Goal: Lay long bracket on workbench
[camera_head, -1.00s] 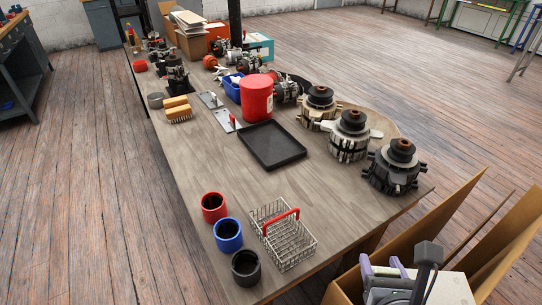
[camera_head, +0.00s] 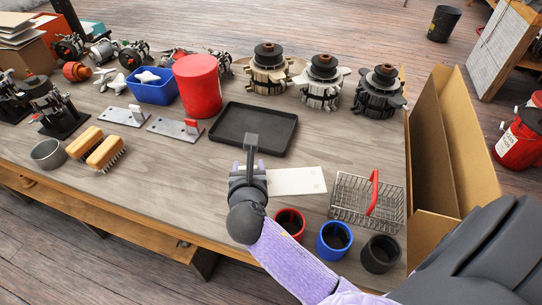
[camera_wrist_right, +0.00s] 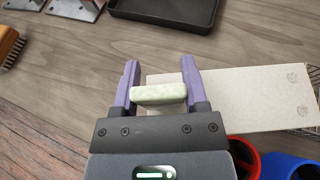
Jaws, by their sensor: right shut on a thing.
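The long bracket (camera_head: 297,181) is a flat pale plate with small holes at its right end. In the right wrist view its plate (camera_wrist_right: 235,98) reaches right from my fingers. My right gripper (camera_head: 251,168) is over the front of the workbench (camera_head: 180,190). In the right wrist view, the purple fingers of my right gripper (camera_wrist_right: 158,94) are shut on a pale greenish block (camera_wrist_right: 158,95), which looks like the bracket's raised grip. I cannot tell whether the plate touches the bench top. My left gripper is not in view.
A black tray (camera_head: 254,151) lies just behind the bracket. A wire basket (camera_head: 345,208) is close to its right end. Red (camera_head: 290,218), blue (camera_head: 334,240) and black (camera_head: 380,253) cups stand in front. Bare bench lies left of my gripper. Two metal brackets (camera_head: 124,116) lie further left.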

